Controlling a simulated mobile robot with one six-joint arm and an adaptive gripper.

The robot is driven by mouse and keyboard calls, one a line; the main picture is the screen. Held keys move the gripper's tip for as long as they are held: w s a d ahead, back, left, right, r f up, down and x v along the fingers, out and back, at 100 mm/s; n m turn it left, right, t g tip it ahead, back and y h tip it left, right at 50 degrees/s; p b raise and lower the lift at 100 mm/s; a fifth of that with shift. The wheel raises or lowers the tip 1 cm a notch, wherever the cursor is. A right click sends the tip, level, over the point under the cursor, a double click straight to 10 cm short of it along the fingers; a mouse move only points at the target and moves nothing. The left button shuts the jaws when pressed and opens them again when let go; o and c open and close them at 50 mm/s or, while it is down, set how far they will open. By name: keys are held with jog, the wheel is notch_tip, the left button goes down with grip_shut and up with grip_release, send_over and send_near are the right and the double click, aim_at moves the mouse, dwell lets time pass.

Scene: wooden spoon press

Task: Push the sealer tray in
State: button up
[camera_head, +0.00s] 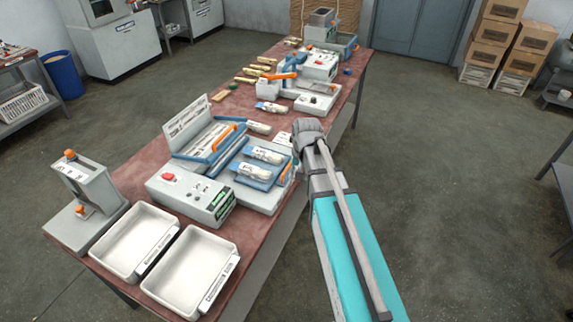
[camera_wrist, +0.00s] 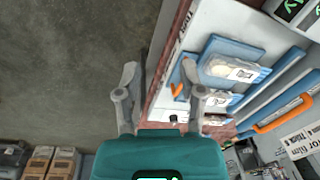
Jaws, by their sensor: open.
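The sealer (camera_head: 192,195) is a pale grey machine on the red-brown table, with its blue-framed lid (camera_head: 190,160) raised. Its blue tray (camera_head: 255,184) sits toward the right, table-edge side and carries two white pouches (camera_head: 263,155). The tray has an orange handle (camera_head: 286,173) on its outer side. In the wrist view the tray (camera_wrist: 225,48) and its handle (camera_wrist: 176,92) show just beside my right finger. My gripper (camera_wrist: 159,68) is open and empty, its fingers spread over the table edge. In the head view my gripper (camera_head: 308,133) is beside the tray's far right corner; contact cannot be told.
Two white bins (camera_head: 190,270) and a grey hand-press device (camera_head: 90,190) stand at the near end of the table (camera_head: 150,163). Another machine with an orange lever (camera_head: 283,76) and loose spoons (camera_head: 254,72) lie farther along. The floor (camera_head: 450,200) to the right is clear.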

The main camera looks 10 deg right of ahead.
aim_at(287, 168)
jog(key=w+d+r+m+y+p, duration=0.1)
jog(key=w+m, duration=0.3)
jog(key=w, duration=1)
jog(key=shift+w+d+r+t+p, duration=0.3)
jog(key=shift+r, duration=0.35)
jog(key=shift+f, duration=0.15)
jog(key=f+b, duration=0.4)
jog(key=w+a+f+b, duration=0.1)
jog(key=f+b, duration=0.4)
jog(key=a+f+b, duration=0.1)
jog(key=f+b, duration=0.3)
jog(key=shift+w+a+f+b, duration=0.1)
jog(key=shift+w+f+b, duration=0.05)
jog(key=shift+w+b, duration=0.15)
grip_shut()
